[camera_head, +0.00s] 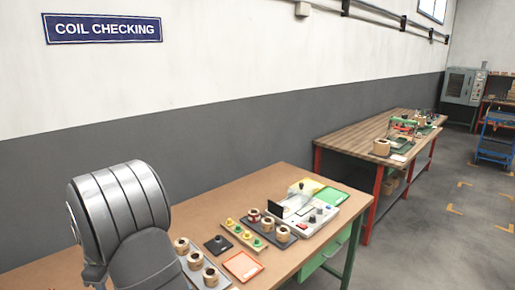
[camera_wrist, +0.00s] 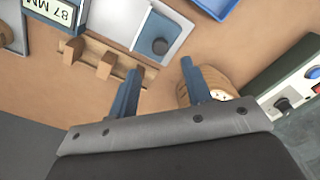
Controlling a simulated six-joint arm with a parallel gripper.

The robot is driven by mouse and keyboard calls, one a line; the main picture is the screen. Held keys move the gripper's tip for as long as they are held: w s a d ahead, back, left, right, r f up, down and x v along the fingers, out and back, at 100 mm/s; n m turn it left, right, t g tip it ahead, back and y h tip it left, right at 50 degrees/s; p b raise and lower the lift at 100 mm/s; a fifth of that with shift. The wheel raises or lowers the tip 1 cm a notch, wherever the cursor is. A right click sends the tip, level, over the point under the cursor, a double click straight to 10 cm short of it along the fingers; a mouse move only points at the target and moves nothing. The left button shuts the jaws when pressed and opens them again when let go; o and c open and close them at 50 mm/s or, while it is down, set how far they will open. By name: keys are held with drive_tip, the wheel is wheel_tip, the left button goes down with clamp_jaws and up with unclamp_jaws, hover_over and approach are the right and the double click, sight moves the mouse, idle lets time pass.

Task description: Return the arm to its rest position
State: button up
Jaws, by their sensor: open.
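My gripper (camera_wrist: 161,64) shows in the wrist view with its two blue-grey fingers wide apart. I see nothing held between them, only brown bench top. A tan wound coil (camera_wrist: 222,82) sits behind the right finger, which partly covers it; I cannot tell whether they touch. In the head view a grey rounded link of my arm stands at lower left, over the bench (camera_head: 290,178). My fingers do not show in that view.
In the head view, coils on a grey tray (camera_head: 223,284), a black pad (camera_head: 217,245), an orange tray (camera_head: 243,266), a wooden rack (camera_head: 240,236) and a white tester (camera_head: 318,218) crowd the bench. The wrist view shows a wooden rack (camera_wrist: 88,62) and a blue tray (camera_wrist: 213,6).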

wheel_tip(320, 180, down, 7)
drive_tip(key=shift+f, duration=0.1)
drive_tip(key=w+d, duration=0.2)
drive_tip(key=shift+w+d, duration=0.3)
drive_tip(key=shift+d, duration=0.05)
wheel_tip(320, 180, up, 17)
drive_tip(key=w+m, duration=0.1)
drive_tip(key=m, duration=0.7)
drive_tip(key=shift+w+d+f+m, duration=0.2)
drive_tip(key=shift+d+m, duration=0.1)
